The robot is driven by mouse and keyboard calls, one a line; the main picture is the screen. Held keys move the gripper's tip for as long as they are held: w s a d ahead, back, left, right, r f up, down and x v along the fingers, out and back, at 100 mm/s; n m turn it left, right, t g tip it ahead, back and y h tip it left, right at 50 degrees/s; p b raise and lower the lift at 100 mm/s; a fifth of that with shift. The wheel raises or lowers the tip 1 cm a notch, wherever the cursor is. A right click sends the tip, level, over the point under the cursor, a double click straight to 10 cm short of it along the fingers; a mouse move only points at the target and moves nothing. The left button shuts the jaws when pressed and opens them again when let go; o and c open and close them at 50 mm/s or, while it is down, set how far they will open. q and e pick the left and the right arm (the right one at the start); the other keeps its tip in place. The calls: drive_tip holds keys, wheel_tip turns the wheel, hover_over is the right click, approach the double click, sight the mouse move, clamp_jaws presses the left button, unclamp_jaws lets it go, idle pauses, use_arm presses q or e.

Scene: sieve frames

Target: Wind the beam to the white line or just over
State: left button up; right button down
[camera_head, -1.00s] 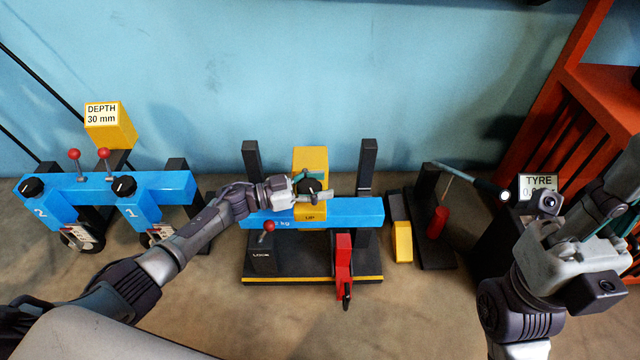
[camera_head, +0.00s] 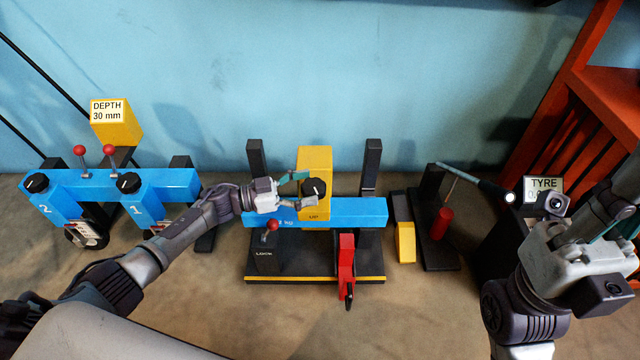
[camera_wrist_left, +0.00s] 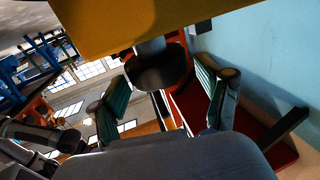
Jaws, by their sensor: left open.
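The blue beam (camera_head: 350,212) lies level across the middle stand between two black posts. A yellow box (camera_head: 315,158) marked UP sits at its middle and carries a black knob (camera_head: 315,188). A thin pale line (camera_head: 369,190) shows on the right post, above the beam. My left gripper (camera_head: 305,190) is open at the knob, coming from the left. In the left wrist view the dark knob (camera_wrist_left: 158,68) is between the spread fingers, with gaps at both sides. My right gripper (camera_head: 598,232) is at the right edge; its fingertips are unclear.
A red-knobbed lever (camera_head: 271,226) stands on the LOCK block (camera_head: 264,260) below the beam. A red part (camera_head: 346,262) hangs in front. A blue two-knob rig (camera_head: 75,185) stands left. A lamp (camera_head: 480,178) and TYRE sign (camera_head: 543,184) are right. The floor in front is clear.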

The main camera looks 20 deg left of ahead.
use_arm(q)
drive_tip(key=v, duration=0.8)
